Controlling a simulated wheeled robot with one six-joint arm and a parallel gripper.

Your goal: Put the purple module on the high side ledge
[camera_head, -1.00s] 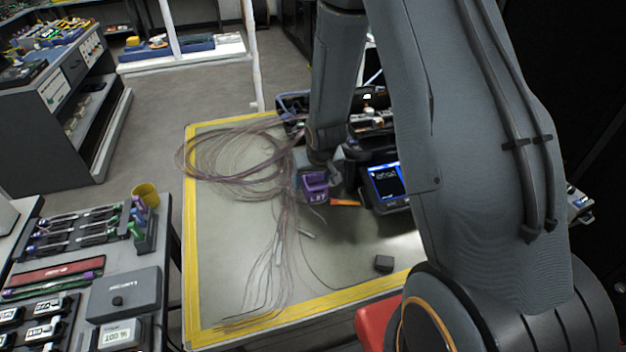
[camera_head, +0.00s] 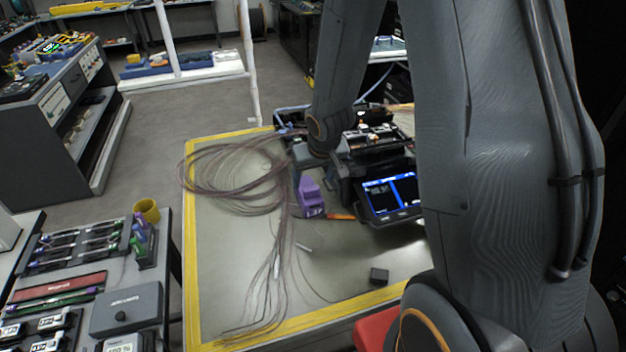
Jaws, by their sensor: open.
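The purple module (camera_head: 310,198) with a pale label stands on the grey work mat (camera_head: 225,265), just left of the black splicing machine (camera_head: 392,197) with its lit blue screen. My gripper (camera_head: 309,170) is open, just above and behind the module. My wrist partly hides its fingers, and I cannot tell whether they touch the module. The machine's raised upper deck (camera_head: 375,140) is right of my gripper. I cannot make out which surface is the high side ledge.
Loose fibre coils (camera_head: 235,170) cover the mat's left part, with strands trailing forward. An orange strip (camera_head: 341,217) lies right of the module, and a small dark block (camera_head: 379,276) lies near the front. A side bench (camera_head: 150,290) stands at left. My arm blocks the right.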

